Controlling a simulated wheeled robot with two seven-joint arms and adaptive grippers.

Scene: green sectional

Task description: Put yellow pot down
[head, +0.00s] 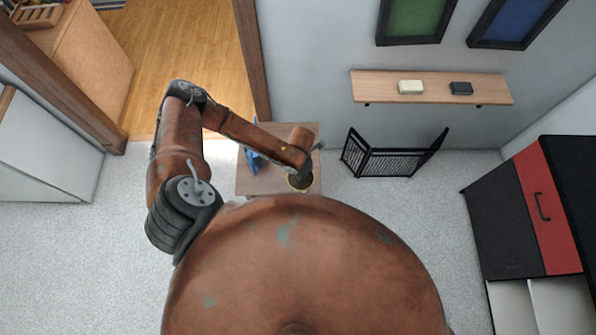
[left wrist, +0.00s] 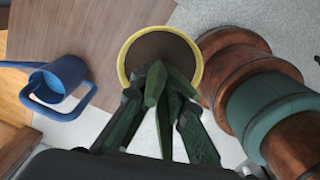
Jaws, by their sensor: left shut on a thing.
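The yellow pot (head: 299,187) is at the front right corner of a small wooden table (head: 279,133) in the head view. In the left wrist view the pot (left wrist: 153,45) shows a yellow rim and a dark brown inside. My left gripper (head: 302,175) is shut on the pot at its near rim; its fingers (left wrist: 166,78) cover that part in the left wrist view. The pot overlaps the table's edge, with pale floor showing beside it. I cannot tell whether its base touches the tabletop. My right gripper is not in view.
A blue watering can (left wrist: 62,82) stands on the table left of the pot. A black folding screen (head: 393,158) stands on the floor to the right. A wall shelf (head: 425,84) and a red-and-black cabinet (head: 508,220) are farther right. Tabletop behind the pot is bare.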

